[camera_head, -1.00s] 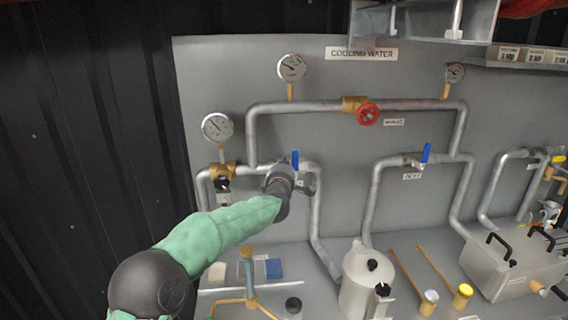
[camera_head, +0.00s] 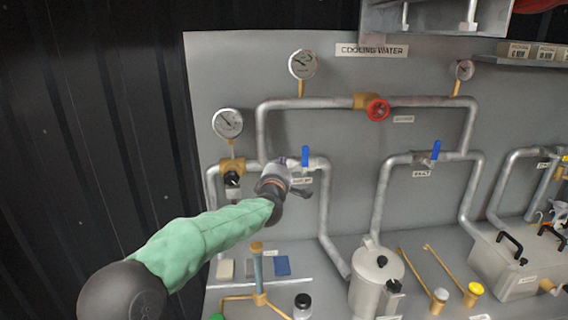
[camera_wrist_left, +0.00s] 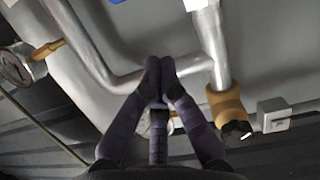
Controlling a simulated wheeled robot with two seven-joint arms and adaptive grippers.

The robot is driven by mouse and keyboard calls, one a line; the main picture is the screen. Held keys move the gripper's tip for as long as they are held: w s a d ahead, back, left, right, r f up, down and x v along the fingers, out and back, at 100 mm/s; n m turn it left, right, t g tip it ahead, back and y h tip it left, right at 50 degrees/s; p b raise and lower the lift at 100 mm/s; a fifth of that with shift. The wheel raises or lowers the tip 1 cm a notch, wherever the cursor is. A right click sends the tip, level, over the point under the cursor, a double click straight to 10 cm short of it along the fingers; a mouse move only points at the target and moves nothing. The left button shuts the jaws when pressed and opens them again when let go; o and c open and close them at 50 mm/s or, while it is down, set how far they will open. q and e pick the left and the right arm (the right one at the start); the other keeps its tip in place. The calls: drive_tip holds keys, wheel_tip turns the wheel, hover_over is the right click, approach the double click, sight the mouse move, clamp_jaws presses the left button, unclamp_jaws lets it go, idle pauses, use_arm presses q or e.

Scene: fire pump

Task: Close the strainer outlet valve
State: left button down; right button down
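Two valves with blue lever handles sit on the pipes of the grey panel. The left blue lever (camera_head: 305,156) stands upright, and its label is partly hidden by my gripper. The right blue lever (camera_head: 435,150) is also raised, leaning slightly; its label is too blurred to read surely. I cannot tell for certain which is the strainer outlet valve. My left gripper (camera_head: 299,183) is in front of the pipe, just left of and below the left lever. In the left wrist view its fingertips (camera_wrist_left: 160,68) meet, with nothing visible between them. My right gripper is out of view.
A red handwheel (camera_head: 377,109) is on the upper pipe. Gauges include one at left (camera_head: 228,123). A grey lidded can (camera_head: 374,283), a metal box (camera_head: 505,264) and yellow-ended tools lie on the ledge below. A brass fitting (camera_wrist_left: 228,104) shows in the wrist view.

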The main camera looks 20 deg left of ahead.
use_arm(q)
drive_tip(key=v, duration=0.6)
drive_tip(key=shift+s, duration=0.3)
drive_tip(key=shift+d, duration=0.1)
